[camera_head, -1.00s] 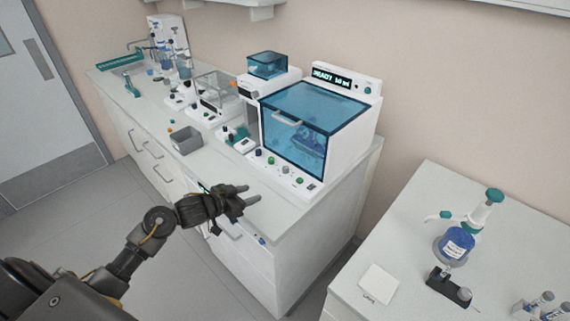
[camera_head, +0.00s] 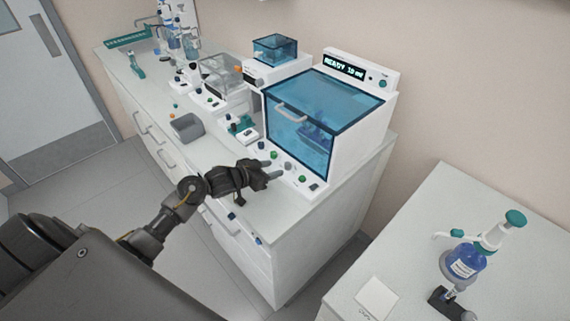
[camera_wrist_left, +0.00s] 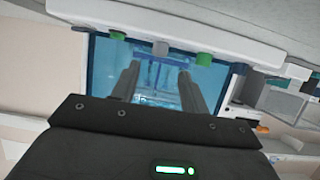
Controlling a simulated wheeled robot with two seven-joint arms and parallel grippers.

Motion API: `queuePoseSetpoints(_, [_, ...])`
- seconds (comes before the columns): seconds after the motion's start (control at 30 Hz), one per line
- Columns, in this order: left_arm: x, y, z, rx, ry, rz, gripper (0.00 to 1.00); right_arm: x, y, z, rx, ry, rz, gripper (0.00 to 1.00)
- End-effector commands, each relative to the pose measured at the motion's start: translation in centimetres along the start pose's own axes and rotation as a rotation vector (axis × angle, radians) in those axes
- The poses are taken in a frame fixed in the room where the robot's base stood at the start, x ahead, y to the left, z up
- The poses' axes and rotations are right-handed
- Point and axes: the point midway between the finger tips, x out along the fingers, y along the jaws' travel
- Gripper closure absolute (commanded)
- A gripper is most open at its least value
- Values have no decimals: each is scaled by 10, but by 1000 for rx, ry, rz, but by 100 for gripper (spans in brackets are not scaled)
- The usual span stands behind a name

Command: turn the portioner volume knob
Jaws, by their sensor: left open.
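The portioner is the white box with a blue see-through front (camera_head: 305,115) and a lit display (camera_head: 345,67) that seems to read "READY 10 ml". Its front ledge carries a row of small knobs, including a grey knob (camera_head: 288,166) and a green knob (camera_head: 301,178). Which one sets the volume is not readable. My left gripper (camera_head: 274,170) is open and empty, close to the front of this row. In the left wrist view its fingers point at the grey knob (camera_wrist_left: 160,48), with a green knob (camera_wrist_left: 203,59) to the right; contact cannot be told. My right gripper is not in view.
A grey bin (camera_head: 187,127) and several small instruments stand along the counter to the left. A second counter (camera_head: 420,240) at right holds a blue bottle with a dispenser top (camera_head: 466,260). The floor before the cabinets is clear.

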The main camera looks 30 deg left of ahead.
Motion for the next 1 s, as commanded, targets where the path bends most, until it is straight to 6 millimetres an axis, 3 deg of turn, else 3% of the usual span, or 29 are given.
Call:
queuePoseSetpoints(0.2, [41,2,-2,-1,-1,3,55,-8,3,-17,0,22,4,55])
queuePoseSetpoints(0.33, [56,2,-2,0,1,3,55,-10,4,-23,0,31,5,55])
queuePoseSetpoints(0.77, [67,2,-1,3,0,4,55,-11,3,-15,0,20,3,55])
queuePoseSetpoints(1.0, [67,2,-1,3,0,3,84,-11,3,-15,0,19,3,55])
